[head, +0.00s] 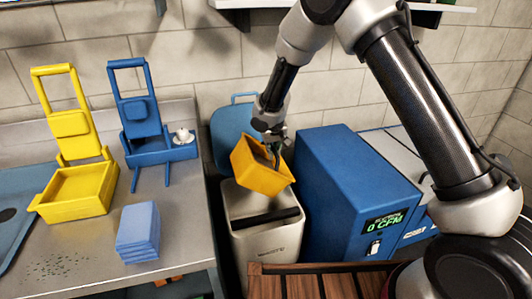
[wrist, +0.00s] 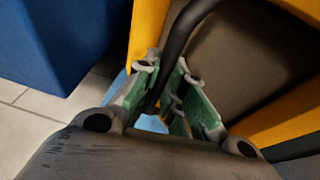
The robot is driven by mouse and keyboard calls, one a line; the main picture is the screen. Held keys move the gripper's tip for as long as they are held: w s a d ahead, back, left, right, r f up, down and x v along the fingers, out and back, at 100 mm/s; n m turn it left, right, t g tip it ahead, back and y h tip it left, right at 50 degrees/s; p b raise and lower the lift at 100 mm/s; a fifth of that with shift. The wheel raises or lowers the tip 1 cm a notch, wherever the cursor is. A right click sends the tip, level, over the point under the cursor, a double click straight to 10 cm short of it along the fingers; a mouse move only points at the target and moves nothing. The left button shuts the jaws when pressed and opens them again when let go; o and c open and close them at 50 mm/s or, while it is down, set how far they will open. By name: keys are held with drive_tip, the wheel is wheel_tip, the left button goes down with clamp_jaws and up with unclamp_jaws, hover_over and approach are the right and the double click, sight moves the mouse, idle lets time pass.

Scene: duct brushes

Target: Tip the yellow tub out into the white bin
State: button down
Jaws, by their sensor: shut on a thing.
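The yellow tub (head: 258,174) hangs tilted above the white bin (head: 266,240), with its lower right corner down near the bin's top. My gripper (head: 273,143) is above the tub, shut on its thin black handle (wrist: 184,30). In the wrist view the green finger pads (wrist: 171,88) close around this handle. The tub's yellow wall (wrist: 149,27) and grey-brown inside also show there; I cannot tell whether anything lies in it. The bin's dark opening is partly visible under the tub.
A blue machine (head: 345,195) reading 0 CFM stands close right of the bin. The metal counter (head: 180,215) on the left holds a yellow tray stand (head: 75,190), a blue stand (head: 140,115) and folded blue cloths (head: 138,232). A slatted wooden surface (head: 320,284) is in front.

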drive_tip(key=d+f+y, duration=0.1)
drive_tip(key=y, duration=0.1)
drive_tip(key=d+f+g+y, duration=0.1)
drive_tip(key=shift+w+d+f+m+y, duration=0.1)
drive_tip(key=shift+w+f+m+y, duration=0.05)
drive_tip(key=shift+w+m+y, duration=0.25)
drive_tip(key=shift+d+f+g+y, duration=0.25)
drive_tip(key=shift+f+g+y, duration=0.05)
drive_tip(key=shift+f+y, duration=1.45)
drive_tip(key=shift+y, duration=0.05)
drive_tip(key=shift+d, duration=0.1)
idle(0.6)
